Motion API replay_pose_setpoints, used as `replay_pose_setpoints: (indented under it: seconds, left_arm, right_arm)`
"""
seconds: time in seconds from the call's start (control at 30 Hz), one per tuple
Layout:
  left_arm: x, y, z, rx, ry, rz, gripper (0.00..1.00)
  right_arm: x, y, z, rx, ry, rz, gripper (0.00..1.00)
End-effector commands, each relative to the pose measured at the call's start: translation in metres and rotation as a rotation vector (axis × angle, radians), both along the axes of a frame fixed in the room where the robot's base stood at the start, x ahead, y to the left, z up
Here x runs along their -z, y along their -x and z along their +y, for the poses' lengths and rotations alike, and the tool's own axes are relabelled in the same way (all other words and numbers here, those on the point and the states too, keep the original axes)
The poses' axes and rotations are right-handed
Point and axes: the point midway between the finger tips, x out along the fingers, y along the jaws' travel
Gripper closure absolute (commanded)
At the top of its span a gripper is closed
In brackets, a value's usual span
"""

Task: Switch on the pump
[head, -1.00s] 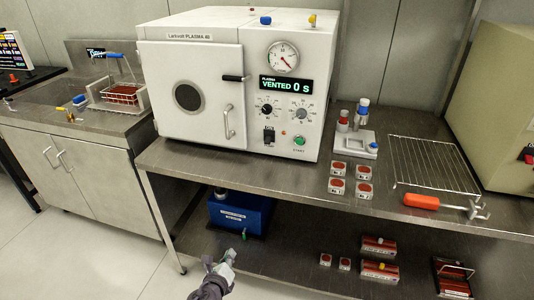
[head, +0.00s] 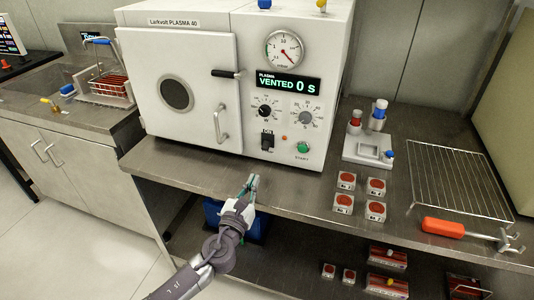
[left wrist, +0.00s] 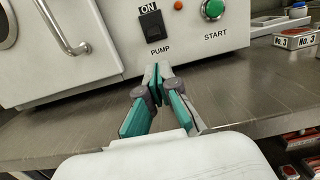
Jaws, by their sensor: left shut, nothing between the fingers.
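The pump switch (head: 267,140) is a black rocker low on the front of the white plasma machine (head: 190,67). In the left wrist view the switch (left wrist: 152,24) has "ON" above it and "PUMP" below it. My left gripper (head: 251,183) is shut and empty, in front of the machine at the shelf's front edge. In the left wrist view its closed fingertips (left wrist: 158,70) point at the panel, below the switch and apart from it. My right gripper is not in view.
A green START button (head: 303,147) sits right of the switch, with dials above. The machine's door handle (head: 221,123) stands out to the left. Small labelled boxes (head: 346,180) and a wire rack (head: 455,180) lie right on the steel shelf (head: 285,195).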

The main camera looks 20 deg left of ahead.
Motion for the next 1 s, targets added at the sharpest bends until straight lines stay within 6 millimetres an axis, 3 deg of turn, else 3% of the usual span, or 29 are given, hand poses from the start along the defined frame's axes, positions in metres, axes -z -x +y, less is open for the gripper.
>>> replay_pose_setpoints:
  seconds: [0.1, 0.23, 0.37, 0.7, 1.0]
  left_arm:
    - [0.000, 0.000, 0.000, 0.000, 0.001, 0.001, 1.00]
    - [0.000, -0.003, 0.000, 0.000, 0.001, 0.000, 1.00]
    - [-0.002, -0.016, 0.000, -0.001, 0.001, -0.001, 1.00]
    - [-0.008, -0.077, -0.003, -0.001, 0.001, -0.001, 1.00]
    - [-0.009, -0.099, -0.003, -0.001, 0.003, 0.001, 1.00]
  right_arm:
    - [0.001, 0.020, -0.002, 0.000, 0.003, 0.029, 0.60]
    - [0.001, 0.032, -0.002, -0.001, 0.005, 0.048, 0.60]
    - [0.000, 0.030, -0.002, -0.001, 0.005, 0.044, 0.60]
    - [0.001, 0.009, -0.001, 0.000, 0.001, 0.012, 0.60]
    - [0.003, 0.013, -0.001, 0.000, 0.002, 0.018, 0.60]
